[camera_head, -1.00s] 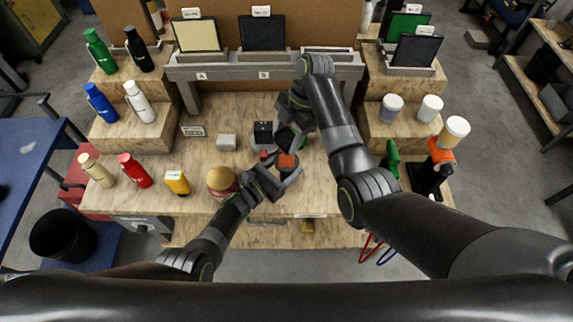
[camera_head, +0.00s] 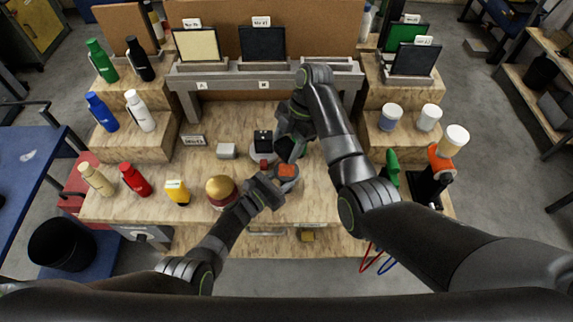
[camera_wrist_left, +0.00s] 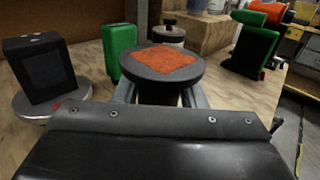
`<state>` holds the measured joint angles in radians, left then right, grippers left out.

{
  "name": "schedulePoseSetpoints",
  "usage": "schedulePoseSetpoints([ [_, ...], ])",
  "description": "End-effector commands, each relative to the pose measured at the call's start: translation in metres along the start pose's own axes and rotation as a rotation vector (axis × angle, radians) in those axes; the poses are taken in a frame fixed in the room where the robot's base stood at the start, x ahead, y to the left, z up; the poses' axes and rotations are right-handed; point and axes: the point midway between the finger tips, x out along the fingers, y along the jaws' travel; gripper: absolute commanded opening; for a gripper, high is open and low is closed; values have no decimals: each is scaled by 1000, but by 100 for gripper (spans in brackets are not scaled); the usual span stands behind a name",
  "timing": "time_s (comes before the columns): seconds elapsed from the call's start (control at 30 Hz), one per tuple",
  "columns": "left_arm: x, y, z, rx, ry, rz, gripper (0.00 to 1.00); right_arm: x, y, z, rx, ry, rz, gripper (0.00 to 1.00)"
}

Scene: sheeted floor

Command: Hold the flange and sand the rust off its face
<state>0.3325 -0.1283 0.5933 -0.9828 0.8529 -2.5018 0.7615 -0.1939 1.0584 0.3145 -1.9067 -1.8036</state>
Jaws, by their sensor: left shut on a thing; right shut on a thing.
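The flange (camera_head: 287,171) is a dark round disc with an orange-brown rust patch on its upward face. It also shows in the left wrist view (camera_wrist_left: 160,62), roughly level, with the patch across its middle. My left gripper (camera_head: 272,186) is shut on the flange's narrower part; its fingers show on both sides under the disc in the left wrist view (camera_wrist_left: 160,96). My right gripper (camera_head: 291,148) points down just behind the flange, shut on a small dark thing that is mostly hidden. I cannot tell whether that thing touches the face; in the left wrist view the face is uncovered.
A black block on a round grey base (camera_head: 263,142) stands behind and left of the flange. A green block (camera_wrist_left: 119,51) is beside the disc. A gold dome (camera_head: 220,189) and a yellow bottle (camera_head: 177,191) stand left. An orange tool (camera_head: 440,160) stands right.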

Motion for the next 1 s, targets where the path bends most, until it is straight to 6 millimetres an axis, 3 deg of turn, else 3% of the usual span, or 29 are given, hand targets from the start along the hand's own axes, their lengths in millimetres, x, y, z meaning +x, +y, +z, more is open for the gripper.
schedulePoseSetpoints([
  [0.27,0,0,0,0,1,0,1,0,0,1,0,0,0,36],
  [0.57,0,0,0,0,1,1,1,-9,-20,24,0,0,0,36],
  [1.0,0,0,0,0,1,0,1,21,-19,36,1,2,-3,36],
])
